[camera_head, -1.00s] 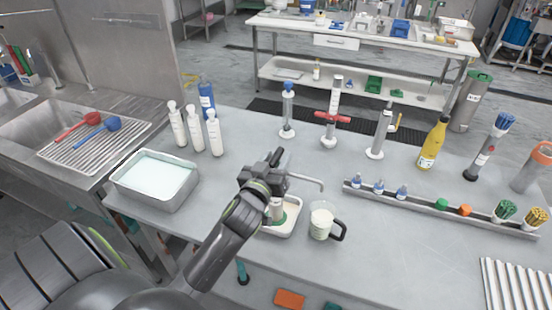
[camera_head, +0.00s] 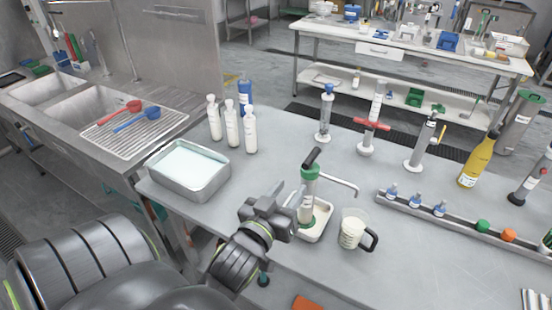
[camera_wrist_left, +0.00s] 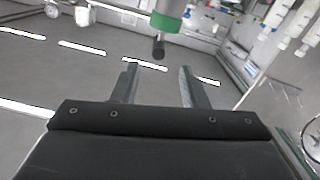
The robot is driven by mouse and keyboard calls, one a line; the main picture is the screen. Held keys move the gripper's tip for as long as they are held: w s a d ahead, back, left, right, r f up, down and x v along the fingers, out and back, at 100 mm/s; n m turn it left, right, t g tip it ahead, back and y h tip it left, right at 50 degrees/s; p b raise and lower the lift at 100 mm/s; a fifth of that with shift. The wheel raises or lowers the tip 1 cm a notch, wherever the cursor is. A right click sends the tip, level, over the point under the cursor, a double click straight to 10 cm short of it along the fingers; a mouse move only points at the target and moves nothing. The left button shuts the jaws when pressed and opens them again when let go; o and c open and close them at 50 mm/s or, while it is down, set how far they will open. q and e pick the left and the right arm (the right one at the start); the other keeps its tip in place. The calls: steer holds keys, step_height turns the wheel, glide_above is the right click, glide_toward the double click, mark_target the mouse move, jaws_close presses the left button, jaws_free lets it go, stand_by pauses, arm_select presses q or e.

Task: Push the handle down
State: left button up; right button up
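The pump-like device (camera_head: 309,195) stands upright on the table, with a white body, a green collar and a thin metal spout pointing right. Its black handle (camera_head: 312,158) sticks up at an angle from the top. My left gripper (camera_head: 294,203) is just left of the device, lower than the handle, and partly overlaps its body. In the left wrist view the fingers (camera_wrist_left: 157,70) are spread apart with nothing between them. The black handle (camera_wrist_left: 158,48) and green collar (camera_wrist_left: 166,22) appear upside down just beyond the fingertips. My right gripper is not in view.
The device stands in a white tray (camera_head: 322,235). A measuring cup (camera_head: 352,230) is to its right, and a metal basin (camera_head: 190,172) and white bottles (camera_head: 232,128) are to the left. A rack of small bottles (camera_head: 465,222) lies further right.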

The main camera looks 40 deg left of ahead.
arm_select(q)
steer(key=shift+p+v, duration=0.3)
steer(key=shift+v, duration=2.1)
steer(key=s+a+f+m+g+h, duration=0.1)
steer(key=s+f+m+g, duration=0.1)
steer(key=s+f+g, duration=0.6)
steer(key=s+f+m+g+h, duration=0.15)
steer(key=s+f+g, duration=0.4)
steer(key=f, duration=0.55)
step_height(320, 180, down, 24)
steer(key=a+g, duration=0.2)
steer(key=s+d+f, duration=0.1)
steer(key=s+f, duration=1.3)
steer(key=f, duration=0.2)
steer(key=shift+s+d+m+g, duration=0.2)
steer(key=shift+s+m+g, duration=0.15)
steer(key=shift+g, duration=0.1)
